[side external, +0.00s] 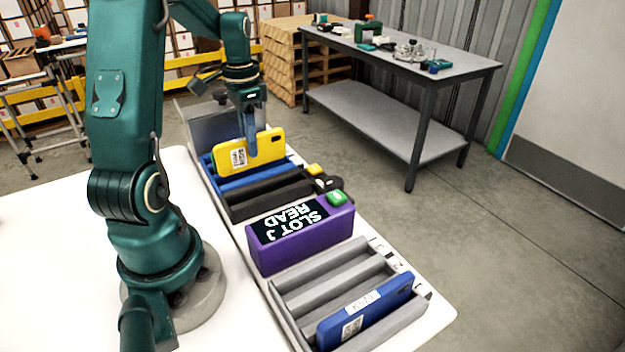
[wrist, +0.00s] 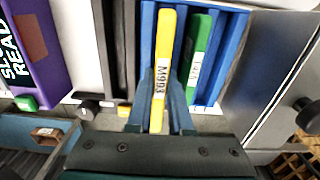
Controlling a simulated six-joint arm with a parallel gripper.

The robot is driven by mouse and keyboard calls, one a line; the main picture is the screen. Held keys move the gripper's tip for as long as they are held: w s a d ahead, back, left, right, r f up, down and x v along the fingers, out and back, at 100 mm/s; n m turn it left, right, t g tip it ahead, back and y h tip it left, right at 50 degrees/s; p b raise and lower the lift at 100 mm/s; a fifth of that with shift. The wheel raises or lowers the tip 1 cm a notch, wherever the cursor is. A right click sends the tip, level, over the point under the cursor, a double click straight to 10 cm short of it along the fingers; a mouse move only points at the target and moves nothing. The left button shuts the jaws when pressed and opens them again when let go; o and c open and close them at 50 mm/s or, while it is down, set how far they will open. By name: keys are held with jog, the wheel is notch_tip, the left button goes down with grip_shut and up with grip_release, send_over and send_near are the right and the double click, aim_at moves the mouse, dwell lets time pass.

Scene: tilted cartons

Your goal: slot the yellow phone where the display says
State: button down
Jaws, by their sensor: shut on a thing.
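My gripper (side external: 252,150) is shut on the yellow phone (side external: 233,155), which stands on its long edge at the blue rack (side external: 240,182). I cannot tell whether its lower edge is clear of the rack. In the wrist view the phone (wrist: 165,42) sits between the blue-grey fingers, with a printed label on its edge. A green phone (wrist: 199,48) stands beside it in the blue rack. The purple display box (side external: 300,240) reads "SLOT J READ". The grey slotted rack (side external: 283,298) holds a blue phone (side external: 365,310) in its nearest slot; its end labels are too small to read.
A black rack (side external: 240,206) lies between the blue rack and the display box. A green button (side external: 337,197) tops the box, with a small yellow and black item (side external: 318,176) behind. The grey rack's other slots look empty. A grey bin (side external: 212,125) stands behind the blue rack.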

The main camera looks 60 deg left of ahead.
aim_at(253, 166)
jog(key=shift+f, duration=1.45)
jog(key=shift+f, duration=0.35)
jog(key=c, duration=0.8)
grip_release()
jog(key=shift+o, duration=0.2)
jog(key=shift+r, duration=0.1)
jog(key=shift+r, duration=2.5)
jog(key=shift+r, duration=0.1)
